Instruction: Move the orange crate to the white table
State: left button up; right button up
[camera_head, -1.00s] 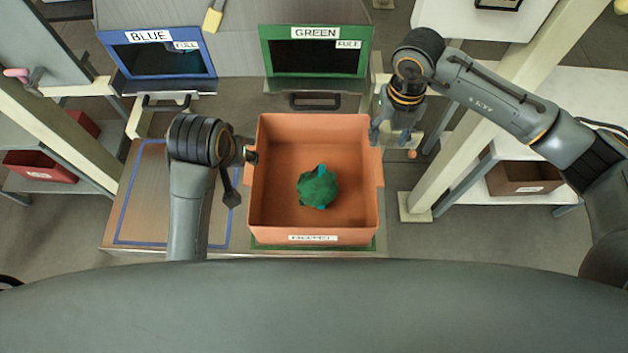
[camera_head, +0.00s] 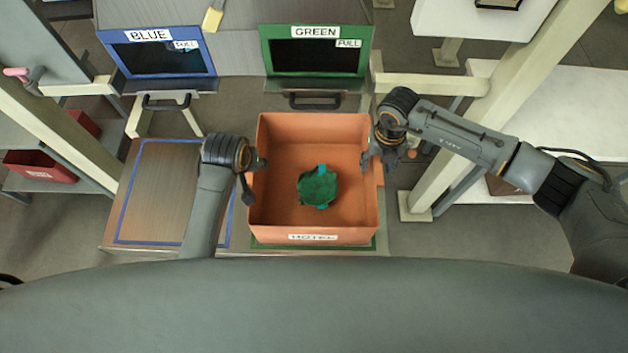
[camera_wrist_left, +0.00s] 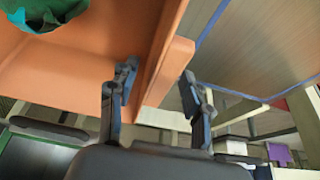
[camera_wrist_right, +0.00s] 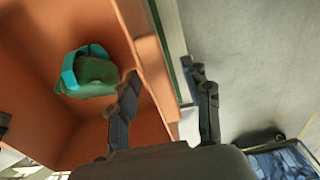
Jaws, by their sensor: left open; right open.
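The orange crate (camera_head: 350,213) stands on a wooden surface in front of me, over a green outline, with a label on its near wall. A green and teal bag (camera_head: 318,187) lies inside it. My left gripper (camera_head: 252,175) is open at the crate's left wall; in the left wrist view its fingers (camera_wrist_left: 160,90) are on either side of the crate's wall (camera_wrist_left: 163,60). My right gripper (camera_head: 378,165) is open at the right wall; in the right wrist view its fingers (camera_wrist_right: 165,90) straddle the wall (camera_wrist_right: 148,55). A white table (camera_head: 560,120) is at the right.
Blue-framed (camera_head: 160,55) and green-framed (camera_head: 316,50) bins stand behind the crate. A blue-outlined bare area (camera_head: 160,190) is left of it. A cream post (camera_head: 470,125) rises between the crate and the right-hand table. A red box (camera_head: 40,165) sits on the left shelf.

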pick_arm(q)
grip_shut()
pick_arm(e)
grip_shut()
pick_arm(q)
jog(key=shift+r, duration=0.25)
pick_arm(e)
jog(key=shift+r, duration=0.2)
